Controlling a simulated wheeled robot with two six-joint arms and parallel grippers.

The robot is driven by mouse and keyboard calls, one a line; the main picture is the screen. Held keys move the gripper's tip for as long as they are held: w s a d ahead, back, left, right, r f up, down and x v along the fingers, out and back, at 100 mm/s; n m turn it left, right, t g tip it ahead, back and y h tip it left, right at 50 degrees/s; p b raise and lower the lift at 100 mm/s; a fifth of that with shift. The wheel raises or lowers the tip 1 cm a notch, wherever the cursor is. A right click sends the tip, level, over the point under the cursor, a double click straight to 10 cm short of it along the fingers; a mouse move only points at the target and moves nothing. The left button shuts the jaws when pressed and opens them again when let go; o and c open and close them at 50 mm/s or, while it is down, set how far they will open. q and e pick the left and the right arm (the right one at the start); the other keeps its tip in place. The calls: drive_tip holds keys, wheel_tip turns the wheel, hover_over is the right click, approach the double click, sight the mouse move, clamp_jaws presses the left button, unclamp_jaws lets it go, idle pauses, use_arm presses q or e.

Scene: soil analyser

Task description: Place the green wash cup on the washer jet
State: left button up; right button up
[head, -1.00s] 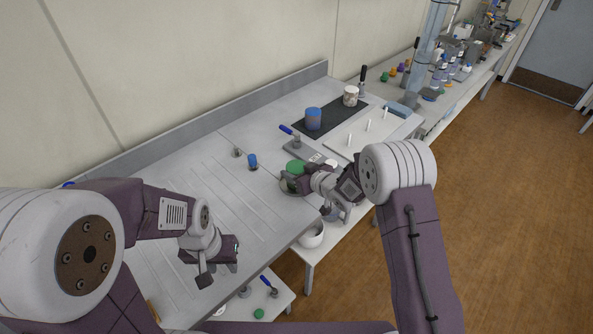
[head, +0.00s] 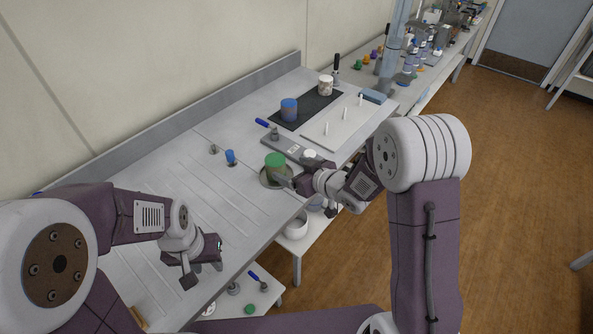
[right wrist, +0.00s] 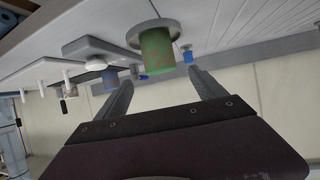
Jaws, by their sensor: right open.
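The green wash cup (head: 275,162) stands upright on a round grey base (head: 266,183) near the front edge of the bench. It also shows in the right wrist view (right wrist: 156,52), where the picture is upside down. I cannot make out a jet nozzle; the cup may hide it. My right gripper (head: 290,181) is beside the cup on its right, low over the bench. In the right wrist view its fingers (right wrist: 161,79) are open and empty, with the cup beyond their tips. My left gripper (head: 203,272) hangs near the front bench edge, away from the cup; its jaws are unclear.
The grooved left bench is clear.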

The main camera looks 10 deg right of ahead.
drive_tip(key=shift+v, duration=1.05)
drive_tip(key=s+d+f+m+g+h, duration=0.2)
drive_tip(key=s+d+f+m+h, duration=0.1)
drive_tip(key=d+h, duration=0.3)
drive_tip(key=s+d+f+m+g, duration=0.1)
drive_tip(key=s+d+m+g, duration=0.1)
drive_tip(key=s, duration=0.7)
drive_tip(key=s+d+f+m+g+h, duration=0.1)
drive_tip(key=s+g, duration=0.4)
drive_tip(key=s, duration=0.5)
drive_tip(key=d+f+m, duration=0.1)
drive_tip(key=d, duration=0.1)
drive_tip(key=shift+s+d, duration=0.15)
drive_tip(key=shift+d, duration=0.2)
